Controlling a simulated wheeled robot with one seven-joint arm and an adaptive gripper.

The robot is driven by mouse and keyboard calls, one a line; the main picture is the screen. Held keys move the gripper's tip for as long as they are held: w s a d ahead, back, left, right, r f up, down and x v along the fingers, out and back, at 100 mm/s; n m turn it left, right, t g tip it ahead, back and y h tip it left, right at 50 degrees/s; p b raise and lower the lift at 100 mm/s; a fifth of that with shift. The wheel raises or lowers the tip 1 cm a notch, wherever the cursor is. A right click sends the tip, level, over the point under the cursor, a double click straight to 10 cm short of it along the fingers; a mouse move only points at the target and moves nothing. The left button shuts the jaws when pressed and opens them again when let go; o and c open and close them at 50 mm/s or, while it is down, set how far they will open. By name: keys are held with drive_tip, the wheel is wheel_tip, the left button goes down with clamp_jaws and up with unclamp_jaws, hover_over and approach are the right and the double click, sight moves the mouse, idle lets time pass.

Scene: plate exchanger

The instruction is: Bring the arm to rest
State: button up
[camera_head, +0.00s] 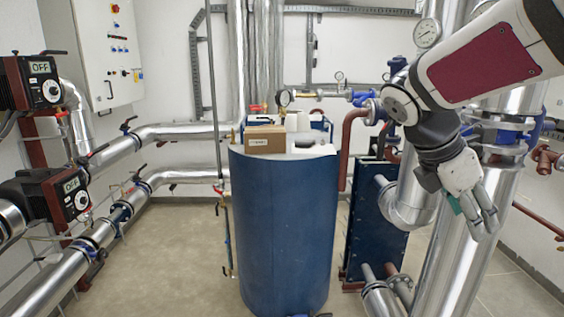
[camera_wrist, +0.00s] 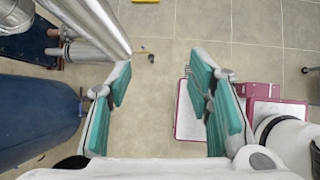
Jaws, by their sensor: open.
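My gripper (camera_head: 474,212) hangs at the right of the head view, in front of the shiny pipes, with its fingers pointing down. In the wrist view my gripper (camera_wrist: 168,105) shows two fingers with green pads, spread wide apart. Nothing is between the pads but the view of the floor (camera_wrist: 155,75) below. My arm is bent, with its upper link coming in from the top right.
A blue tank (camera_head: 284,225) stands at the centre with a cardboard box (camera_head: 265,140) on top. A blue plate exchanger (camera_head: 375,235) and silver pipes (camera_head: 455,250) are close to my arm. Pumps (camera_head: 35,82) line the left. Floor (camera_head: 185,250) left of the tank is clear.

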drive_tip(key=s+a+f+m+t+y, duration=0.2)
drive_tip(key=s+a+m, duration=0.4)
drive_tip(key=m, duration=0.3)
drive_tip(key=s+a+f+m+t+y+b, duration=0.1)
drive_tip(key=s+a+f+m+t+y, duration=0.1)
drive_tip(key=s+a+m+y, duration=0.3)
drive_tip(key=shift+s+a+m+t, duration=0.55)
drive_tip(key=shift+s+m, duration=0.9)
drive_tip(key=shift+m, duration=1.05)
drive_tip(key=shift+f, duration=0.1)
